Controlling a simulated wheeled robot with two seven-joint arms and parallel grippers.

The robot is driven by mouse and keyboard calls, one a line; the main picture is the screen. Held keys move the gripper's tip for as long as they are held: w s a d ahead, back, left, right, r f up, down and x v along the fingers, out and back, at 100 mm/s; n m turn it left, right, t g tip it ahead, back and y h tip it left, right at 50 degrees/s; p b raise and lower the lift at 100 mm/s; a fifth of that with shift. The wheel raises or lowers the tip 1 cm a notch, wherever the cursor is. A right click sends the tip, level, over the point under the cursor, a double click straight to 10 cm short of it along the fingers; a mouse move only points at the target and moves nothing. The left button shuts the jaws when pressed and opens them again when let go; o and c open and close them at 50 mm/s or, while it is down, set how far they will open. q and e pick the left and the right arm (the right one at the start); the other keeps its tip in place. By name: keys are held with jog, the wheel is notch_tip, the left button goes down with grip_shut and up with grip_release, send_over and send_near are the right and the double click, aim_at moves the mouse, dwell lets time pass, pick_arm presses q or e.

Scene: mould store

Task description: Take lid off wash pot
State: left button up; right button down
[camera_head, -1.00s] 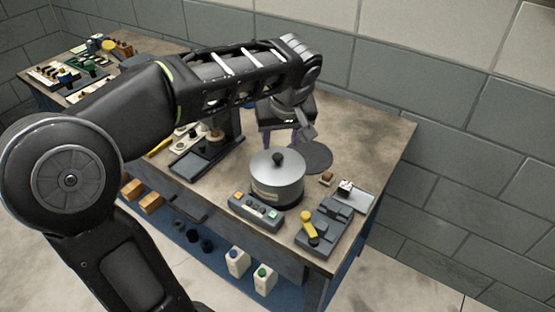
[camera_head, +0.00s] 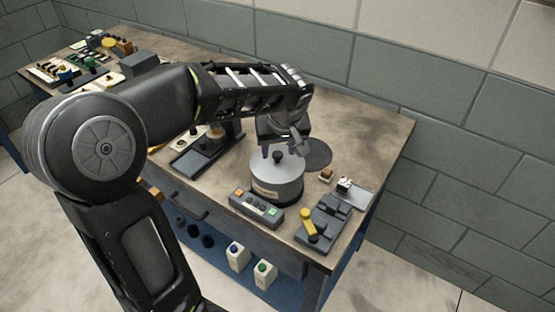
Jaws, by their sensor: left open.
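The wash pot (camera_head: 277,189) is a silver cylinder on a dark base, standing on the workbench in the head view. Its lid (camera_head: 291,168) is on it, with a black knob (camera_head: 277,158) in the middle. From this angle I cannot tell whether the fingers touch the knob or the lid. My right gripper is not in view.
A control box (camera_head: 257,208) with coloured buttons sits in front of the pot. A grey device with a yellow lever (camera_head: 307,223) stands at the right. A dark round disc (camera_head: 316,153) lies behind the pot. The bench's back right is clear.

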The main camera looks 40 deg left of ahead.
pick_arm(q)
jog(key=shift+x, duration=0.95)
grip_shut()
dwell(0.3)
